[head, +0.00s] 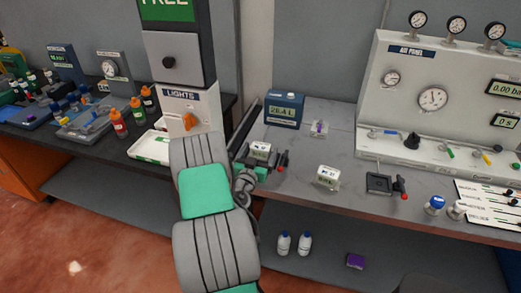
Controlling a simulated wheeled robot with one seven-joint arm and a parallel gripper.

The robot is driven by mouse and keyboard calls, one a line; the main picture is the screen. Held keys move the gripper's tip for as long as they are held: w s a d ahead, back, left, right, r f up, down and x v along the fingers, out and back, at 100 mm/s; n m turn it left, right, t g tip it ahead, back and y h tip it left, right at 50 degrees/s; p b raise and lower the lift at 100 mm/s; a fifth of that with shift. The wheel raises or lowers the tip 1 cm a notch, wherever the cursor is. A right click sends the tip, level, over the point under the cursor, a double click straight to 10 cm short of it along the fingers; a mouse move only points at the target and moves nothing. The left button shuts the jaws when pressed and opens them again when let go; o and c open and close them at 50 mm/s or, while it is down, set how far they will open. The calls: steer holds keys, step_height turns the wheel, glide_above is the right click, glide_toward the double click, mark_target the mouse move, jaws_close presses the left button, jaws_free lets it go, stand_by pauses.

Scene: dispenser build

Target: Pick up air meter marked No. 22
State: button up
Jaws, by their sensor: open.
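A small white air meter (327,173) with a dark-on-light label sits on the grey bench right of my gripper. Its label seems to read 22, but the print is very small. A second, similar white meter (260,148) is at my gripper, and its label is not readable. My gripper (260,166) is open at the bench's left part, close to this second meter. My arm hides part of the gripper, so I cannot tell whether the fingers are around the meter or only beside it.
A dark fixture with a red-tipped lever (379,183) lies right of the meters. A blue box with a display (284,109) stands behind. A gauge panel (430,95) borders the back right.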

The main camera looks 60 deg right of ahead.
steer(key=shift+c, duration=0.4)
jaws_close()
stand_by(0.5)
steer(key=shift+r, duration=0.15)
